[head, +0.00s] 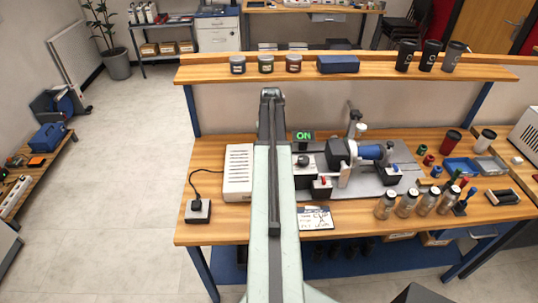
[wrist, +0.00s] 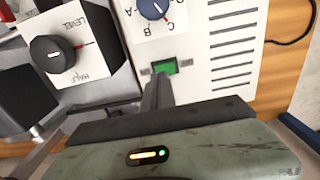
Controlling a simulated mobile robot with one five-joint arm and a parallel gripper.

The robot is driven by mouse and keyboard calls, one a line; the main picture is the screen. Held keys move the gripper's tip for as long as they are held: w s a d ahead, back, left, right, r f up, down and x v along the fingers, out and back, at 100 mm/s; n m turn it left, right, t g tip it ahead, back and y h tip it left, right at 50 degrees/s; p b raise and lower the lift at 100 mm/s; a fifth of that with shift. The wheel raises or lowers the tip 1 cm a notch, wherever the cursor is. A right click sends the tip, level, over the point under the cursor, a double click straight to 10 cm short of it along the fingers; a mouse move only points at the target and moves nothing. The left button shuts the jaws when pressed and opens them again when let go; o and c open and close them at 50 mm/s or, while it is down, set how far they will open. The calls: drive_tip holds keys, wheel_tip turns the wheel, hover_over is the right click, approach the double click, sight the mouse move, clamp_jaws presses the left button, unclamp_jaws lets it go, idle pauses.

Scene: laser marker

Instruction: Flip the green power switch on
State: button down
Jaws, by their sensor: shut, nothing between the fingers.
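The green power switch (wrist: 165,67) sits in a dark slot on the white power unit (wrist: 222,62) in the wrist view; it looks bright green. My gripper (wrist: 159,80) is shut and empty, its thin fingertips right at the switch's lower edge. I cannot tell whether they touch it. In the head view the white unit (head: 238,172) stands on the bench left of my arm, which hides its right part and the switch. A small display (head: 303,135) reads ON in green. My gripper is not clearly seen in the head view.
A selector dial (wrist: 153,9) is just above the switch. A black LEVEL knob (wrist: 53,54) is on a white box to the left. In the head view, the marking machine (head: 345,155), several bottles (head: 406,203) and a card (head: 315,218) lie right of my arm.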

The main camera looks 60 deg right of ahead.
wheel_tip(320, 180, up, 4)
drive_tip(key=p, duration=0.3)
drive_tip(key=shift+r, duration=0.1)
idle(0.3)
drive_tip(key=w+a+n, duration=0.3)
drive_tip(key=w+a, duration=1.1)
drive_tip(key=w+a+n, duration=0.2)
drive_tip(key=w+a, duration=0.2)
drive_tip(key=a, duration=0.6)
drive_tip(key=w+a+n, duration=0.2)
drive_tip(key=w+a, duration=0.2)
drive_tip(key=a, duration=0.7)
drive_tip(key=s+a+n, duration=0.2)
drive_tip(key=s+a, duration=0.1)
drive_tip(key=a, duration=0.8)
drive_tip(key=s+a+n, duration=0.1)
drive_tip(key=s+a, duration=0.2)
drive_tip(key=a, duration=0.9)
drive_tip(key=shift+s+n, duration=0.3)
drive_tip(key=shift+n, duration=0.1)
